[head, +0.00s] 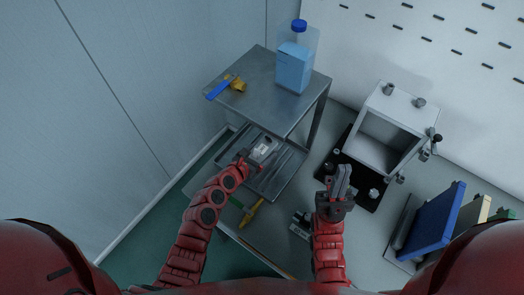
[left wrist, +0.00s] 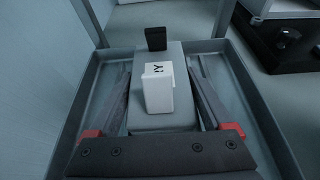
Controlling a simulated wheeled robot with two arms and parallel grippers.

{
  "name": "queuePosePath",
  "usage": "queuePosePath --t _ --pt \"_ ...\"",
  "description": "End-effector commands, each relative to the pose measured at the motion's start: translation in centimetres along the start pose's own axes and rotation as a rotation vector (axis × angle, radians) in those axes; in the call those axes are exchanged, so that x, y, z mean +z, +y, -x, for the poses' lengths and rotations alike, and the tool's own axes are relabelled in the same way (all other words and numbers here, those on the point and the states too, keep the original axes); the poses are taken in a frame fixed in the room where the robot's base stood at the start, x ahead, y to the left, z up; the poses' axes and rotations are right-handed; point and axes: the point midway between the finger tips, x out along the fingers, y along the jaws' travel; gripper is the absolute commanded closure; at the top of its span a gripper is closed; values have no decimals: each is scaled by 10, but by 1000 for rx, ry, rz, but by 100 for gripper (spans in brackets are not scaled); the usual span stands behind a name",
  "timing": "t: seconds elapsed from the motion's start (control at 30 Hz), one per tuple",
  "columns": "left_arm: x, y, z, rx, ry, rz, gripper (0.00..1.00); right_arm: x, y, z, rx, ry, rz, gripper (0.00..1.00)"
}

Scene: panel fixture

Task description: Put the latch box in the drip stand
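The box's underside is hidden. My right gripper (head: 341,178) is empty, raised in front of the black base; its finger gap is unclear.
On the stand's top shelf are a clear jug with blue liquid (head: 294,66) and a blue-and-yellow tool (head: 225,87). A white open-fronted fixture (head: 400,110) stands right, on a black base (head: 372,200). Upright panels (head: 437,220) are at far right. A yellow-and-green tool (head: 252,214) lies before the tray.

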Motion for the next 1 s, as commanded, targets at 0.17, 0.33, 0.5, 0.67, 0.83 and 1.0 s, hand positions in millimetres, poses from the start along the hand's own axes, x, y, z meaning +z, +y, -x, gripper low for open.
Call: queuePosePath --t 0.17,0.33,0.5,0.67,0.83,1.0 --pt "0 0 0 -1 0 0 0 0 0 0 0 0 0 100" --pt "2 0 1 -1 1 -1 0 0 0 -2 0 0 0 100" --pt "4 0 12 1 -3 0 0 0 0 -2 0 0 0 100" --pt "3 1 40 4 -4 2 0 0 0 2 0 0 0 100" --pt "1 2 72 6 -2 3 0 2 0 10 0 0 0 100" --pt "2 2 100 7 -2 1 0 3 -1 18 0 0 0 100"
